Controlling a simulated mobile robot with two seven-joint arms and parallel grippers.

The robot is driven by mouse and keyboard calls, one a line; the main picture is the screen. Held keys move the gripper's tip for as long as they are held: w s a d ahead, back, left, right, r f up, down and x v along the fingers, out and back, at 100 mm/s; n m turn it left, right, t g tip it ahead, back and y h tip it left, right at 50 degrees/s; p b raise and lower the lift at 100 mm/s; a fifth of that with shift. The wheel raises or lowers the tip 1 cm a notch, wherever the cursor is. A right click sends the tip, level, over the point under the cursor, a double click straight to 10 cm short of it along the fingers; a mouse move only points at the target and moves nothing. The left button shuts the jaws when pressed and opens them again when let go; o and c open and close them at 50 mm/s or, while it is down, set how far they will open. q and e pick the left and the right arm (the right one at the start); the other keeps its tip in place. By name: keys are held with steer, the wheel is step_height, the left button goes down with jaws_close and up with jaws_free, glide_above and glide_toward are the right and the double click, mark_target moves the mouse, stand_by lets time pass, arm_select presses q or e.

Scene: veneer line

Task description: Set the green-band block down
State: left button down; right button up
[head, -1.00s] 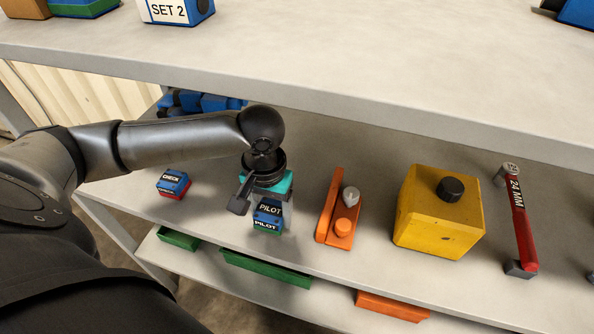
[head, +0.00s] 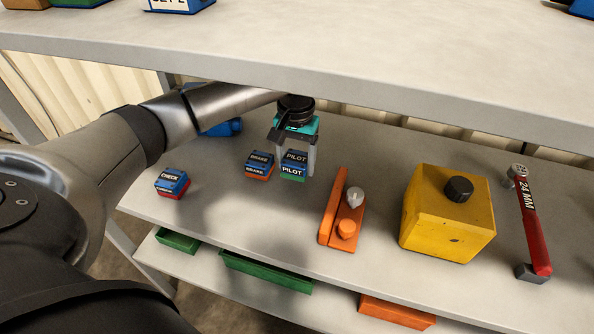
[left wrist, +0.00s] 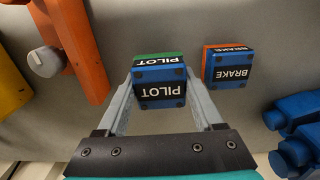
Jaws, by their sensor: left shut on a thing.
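The green-band block (head: 293,172) is blue with black PILOT labels and a green band along its base. My left gripper (head: 296,160) is shut on it, with one finger on each side, and holds it upright low over the middle shelf (head: 220,235). I cannot tell whether its base touches the shelf. The left wrist view shows the block (left wrist: 160,88) between the two fingers. A blue block with an orange band, labelled BRAKE (head: 259,165), stands just to its left with a small gap. My right gripper is not in view.
A red-band CHECK block (head: 172,182) stands farther left. An orange fixture with knobs (head: 343,215), a yellow box (head: 445,215) and a red-handled 24 MM tool (head: 530,220) are to the right. The upper shelf (head: 330,70) overhangs behind. Blue parts (head: 222,128) lie at the back left.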

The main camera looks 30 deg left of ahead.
mark_target(297, 157)
arm_select(q)
steer(key=shift+w+r, duration=0.1)
steer(key=shift+w, duration=0.2)
step_height(297, 157, down, 4)
steer(key=shift+a+r+b, duration=0.1)
steer(key=shift+r+b, duration=0.1)
steer(key=shift+b, duration=0.5)
steer(key=shift+c, duration=0.2)
jaws_free()
steer(key=shift+f, duration=0.15)
step_height(297, 157, up, 8)
steer(key=shift+f+p, duration=0.1)
steer(key=shift+p, duration=1)
